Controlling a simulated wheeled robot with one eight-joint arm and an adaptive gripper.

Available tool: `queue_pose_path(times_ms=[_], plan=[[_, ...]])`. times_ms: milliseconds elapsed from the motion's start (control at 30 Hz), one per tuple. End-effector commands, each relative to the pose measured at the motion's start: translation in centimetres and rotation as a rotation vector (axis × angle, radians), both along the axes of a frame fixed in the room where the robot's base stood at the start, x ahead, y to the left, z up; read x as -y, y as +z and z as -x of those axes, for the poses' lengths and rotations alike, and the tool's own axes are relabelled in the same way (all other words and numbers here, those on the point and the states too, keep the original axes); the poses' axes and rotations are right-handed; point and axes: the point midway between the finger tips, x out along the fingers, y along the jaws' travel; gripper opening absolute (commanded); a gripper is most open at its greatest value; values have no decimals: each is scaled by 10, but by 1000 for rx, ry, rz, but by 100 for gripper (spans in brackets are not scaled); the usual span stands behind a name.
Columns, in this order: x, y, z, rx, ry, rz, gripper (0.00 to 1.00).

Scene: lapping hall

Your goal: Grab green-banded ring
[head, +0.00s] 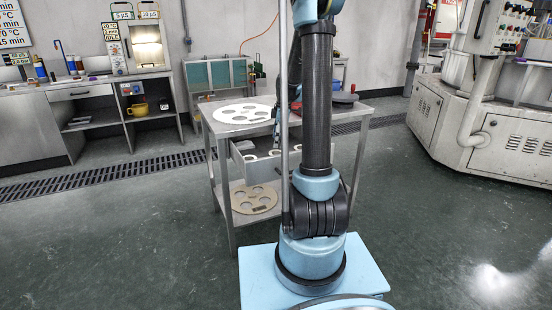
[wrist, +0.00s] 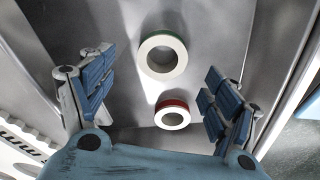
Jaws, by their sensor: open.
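The green-banded ring (wrist: 162,76) is white with a round hole and a green edge. It lies on a grey metal surface at the upper middle of the wrist view. A similar, smaller-looking ring with a red band (wrist: 172,120) lies just below it, nearer my gripper. My gripper (wrist: 154,92) is open, with one blue-padded finger left of the rings and the other to the right. Nothing is between the pads in its grip. In the head view my arm hides the gripper and much of the drawer where small pale rings show.
A steel table (head: 222,131) bears a white disc with round holes (head: 243,111). A tan holed plate (head: 254,199) lies on its lower shelf. A metal wall borders the rings on the right in the wrist view. Open floor (head: 110,235) lies to the left.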

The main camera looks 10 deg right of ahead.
Motion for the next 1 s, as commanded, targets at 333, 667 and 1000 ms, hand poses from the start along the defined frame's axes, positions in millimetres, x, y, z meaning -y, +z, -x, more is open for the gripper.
queue_pose_path(times_ms=[333,667,1000], plan=[[-4,-24,1,0,0,0,81],[-10,-59,2,0,1,0,81],[-10,-61,2,0,0,0,70]])
